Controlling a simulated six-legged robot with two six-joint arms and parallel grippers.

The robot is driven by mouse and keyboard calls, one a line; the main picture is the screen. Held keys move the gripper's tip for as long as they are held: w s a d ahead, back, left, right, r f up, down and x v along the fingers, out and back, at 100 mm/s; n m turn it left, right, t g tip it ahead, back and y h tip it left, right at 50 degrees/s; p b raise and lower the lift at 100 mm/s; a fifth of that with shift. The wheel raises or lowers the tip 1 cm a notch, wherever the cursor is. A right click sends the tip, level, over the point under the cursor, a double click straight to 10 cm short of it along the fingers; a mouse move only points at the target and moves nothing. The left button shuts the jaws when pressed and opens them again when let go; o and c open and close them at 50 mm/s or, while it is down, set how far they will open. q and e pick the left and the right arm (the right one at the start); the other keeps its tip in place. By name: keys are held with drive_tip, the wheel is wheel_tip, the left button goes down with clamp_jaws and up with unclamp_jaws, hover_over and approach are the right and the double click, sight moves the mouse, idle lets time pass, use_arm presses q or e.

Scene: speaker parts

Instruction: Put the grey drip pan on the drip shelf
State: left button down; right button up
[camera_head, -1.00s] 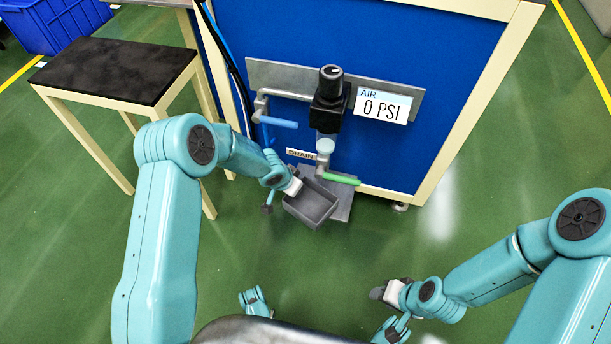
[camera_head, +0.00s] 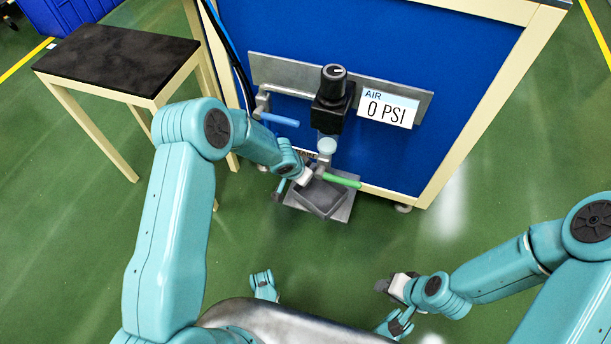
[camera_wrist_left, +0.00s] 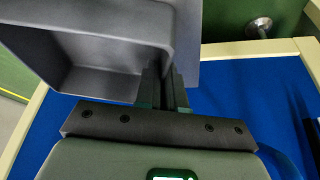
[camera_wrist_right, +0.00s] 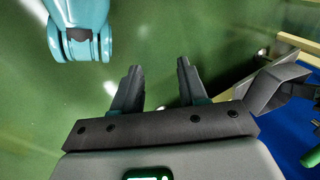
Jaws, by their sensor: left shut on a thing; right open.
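The grey drip pan (camera_head: 322,198) is a shallow open box, held by its wall in my left gripper (camera_head: 303,176). In the head view it overlaps the metal drip shelf (camera_head: 345,209), under the drain and the green handle; I cannot tell whether it touches the shelf. In the left wrist view the pan (camera_wrist_left: 95,45) fills the upper left, with the left jaws (camera_wrist_left: 165,90) shut on its wall. A flat grey surface beyond it looks like the shelf. My right gripper (camera_head: 391,287) is open and empty, well to the right; its spread fingers (camera_wrist_right: 155,90) show in the right wrist view.
A blue panel (camera_head: 270,60) carries a black regulator (camera_head: 332,100), a blue handle (camera_head: 281,119), a green handle (camera_head: 342,180) and a 0 PSI sign (camera_head: 387,107). A black-topped table (camera_head: 115,60) stands at left. The green floor in front is clear.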

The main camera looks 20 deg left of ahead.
use_arm(q)
drive_tip(key=c, duration=1.2)
unclamp_jaws()
drive_tip(key=shift+c, duration=0.2)
use_arm(e)
drive_tip(key=shift+f, duration=0.1)
drive_tip(key=shift+s, duration=0.1)
use_arm(q)
drive_tip(key=shift+a+r+p, duration=0.1)
drive_tip(key=shift+r+p, duration=0.25)
drive_tip(key=shift+p, duration=0.05)
drive_tip(key=p+v, duration=0.3)
drive_tip(key=v, duration=0.8)
drive_tip(key=s+d+f+n+g, duration=0.1)
drive_tip(key=s+f+n, duration=0.1)
drive_tip(key=s, duration=0.6)
drive_tip(key=s+d+f+n+g+h, duration=0.1)
drive_tip(key=s+d+f+n, duration=0.1)
drive_tip(key=s, duration=0.5)
drive_tip(key=s+d+f+n+g, duration=0.1)
drive_tip(key=s+d+f+n, duration=0.1)
drive_tip(key=s, duration=0.6)
drive_tip(key=shift+s+f+n+h, duration=0.35)
drive_tip(key=shift+f+n+h, duration=0.1)
drive_tip(key=shift+n, duration=0.25)
use_arm(e)
drive_tip(key=shift+g, duration=0.4)
drive_tip(key=r, duration=0.1)
drive_tip(key=s+r, duration=0.2)
drive_tip(key=shift+a+r, duration=0.35)
